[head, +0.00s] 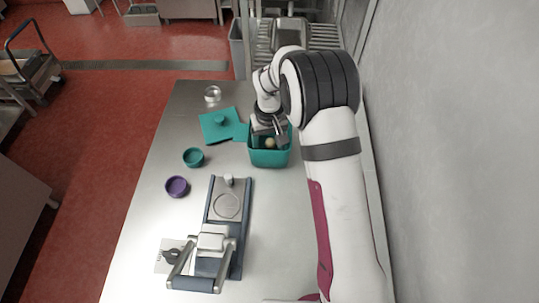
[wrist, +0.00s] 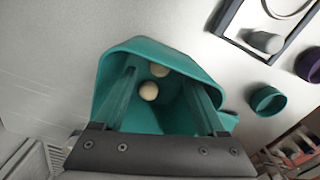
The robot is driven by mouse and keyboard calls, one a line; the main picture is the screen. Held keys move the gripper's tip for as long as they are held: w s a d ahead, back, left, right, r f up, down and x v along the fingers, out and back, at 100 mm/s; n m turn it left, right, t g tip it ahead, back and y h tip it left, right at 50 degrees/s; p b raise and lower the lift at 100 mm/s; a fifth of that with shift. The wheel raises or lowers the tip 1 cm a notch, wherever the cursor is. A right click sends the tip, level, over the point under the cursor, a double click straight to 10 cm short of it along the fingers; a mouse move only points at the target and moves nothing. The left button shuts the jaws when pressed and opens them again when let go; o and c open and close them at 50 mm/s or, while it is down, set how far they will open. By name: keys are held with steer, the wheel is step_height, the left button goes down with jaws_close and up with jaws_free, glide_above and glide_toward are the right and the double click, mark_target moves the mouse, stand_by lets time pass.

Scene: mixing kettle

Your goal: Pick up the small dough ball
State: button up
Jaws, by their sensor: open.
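Two pale dough balls lie inside the teal bin (wrist: 150,49) in the wrist view. The nearer ball (wrist: 148,91) looks slightly bigger and fully visible; the other ball (wrist: 158,70) is just beyond it and partly shaded. One ball (head: 270,142) shows in the head view, inside the teal bin (head: 268,158). My gripper (wrist: 160,82) is open, with its fingers reaching down into the bin on either side of the balls. In the head view my gripper (head: 270,131) is over the bin's back part. I cannot tell whether the fingers touch either ball.
A teal lid (head: 218,126) lies left of the bin. A teal bowl (head: 193,157), a purple bowl (head: 177,186) and a clear cup (head: 212,94) stand on the steel table (head: 150,215). A hand press (head: 226,206) with a small pale piece (head: 228,180) is in front. The wall is at right.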

step_height(320, 180, down, 3)
steer(key=shift+f, duration=0.1)
jaws_close()
stand_by(0.3)
